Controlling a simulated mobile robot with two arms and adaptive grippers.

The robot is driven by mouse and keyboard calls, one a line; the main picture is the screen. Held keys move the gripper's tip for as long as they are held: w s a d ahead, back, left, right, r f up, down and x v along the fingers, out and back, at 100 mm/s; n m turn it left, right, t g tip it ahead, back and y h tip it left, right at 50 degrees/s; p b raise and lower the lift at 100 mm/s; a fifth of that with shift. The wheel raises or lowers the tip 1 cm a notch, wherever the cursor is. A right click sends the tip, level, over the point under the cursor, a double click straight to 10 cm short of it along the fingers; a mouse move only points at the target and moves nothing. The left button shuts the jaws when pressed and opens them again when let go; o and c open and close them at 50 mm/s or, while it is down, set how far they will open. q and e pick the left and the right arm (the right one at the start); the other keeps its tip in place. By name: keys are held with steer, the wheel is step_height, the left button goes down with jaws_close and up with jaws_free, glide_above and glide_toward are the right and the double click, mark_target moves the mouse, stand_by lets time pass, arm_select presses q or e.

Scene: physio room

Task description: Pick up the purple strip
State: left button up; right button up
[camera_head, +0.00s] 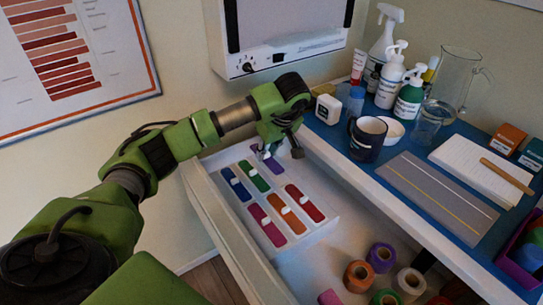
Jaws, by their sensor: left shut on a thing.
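The purple strip (272,166) is at the far right corner of a white tray in the open drawer. My left gripper (267,153) points down over it and is shut at its upper part, where the strip's white tab is partly hidden. The strip still appears to be in its slot; I cannot tell whether it is lifted. A blue strip (232,181) and a green strip (257,180) lie beside it. A magenta strip (272,233), an orange strip (293,223) and a red strip (310,209) form the nearer row. My right gripper is not in view.
The drawer (217,219) also holds tape rolls, including an orange one (358,275) and a purple one (381,256). The blue-topped counter (340,135) on the right carries a dark mug (365,141), bottles, a glass jug (452,82) and a notepad (470,160). A white-framed device (290,52) is behind my gripper.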

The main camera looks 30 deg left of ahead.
arm_select(q)
steer(key=s+r+p, duration=0.1)
steer(key=s+r, duration=0.7)
steer(key=s, duration=0.4)
steer(key=shift+a+r, duration=0.2)
steer(key=shift+a, duration=0.25)
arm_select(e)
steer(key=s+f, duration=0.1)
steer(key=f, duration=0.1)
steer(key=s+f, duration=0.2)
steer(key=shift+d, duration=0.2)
arm_select(q)
steer(key=shift+r+p, duration=0.2)
steer(key=shift+p, duration=0.15)
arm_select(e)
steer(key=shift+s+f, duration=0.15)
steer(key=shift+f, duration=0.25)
arm_select(q)
steer(key=shift+r+p, duration=0.3)
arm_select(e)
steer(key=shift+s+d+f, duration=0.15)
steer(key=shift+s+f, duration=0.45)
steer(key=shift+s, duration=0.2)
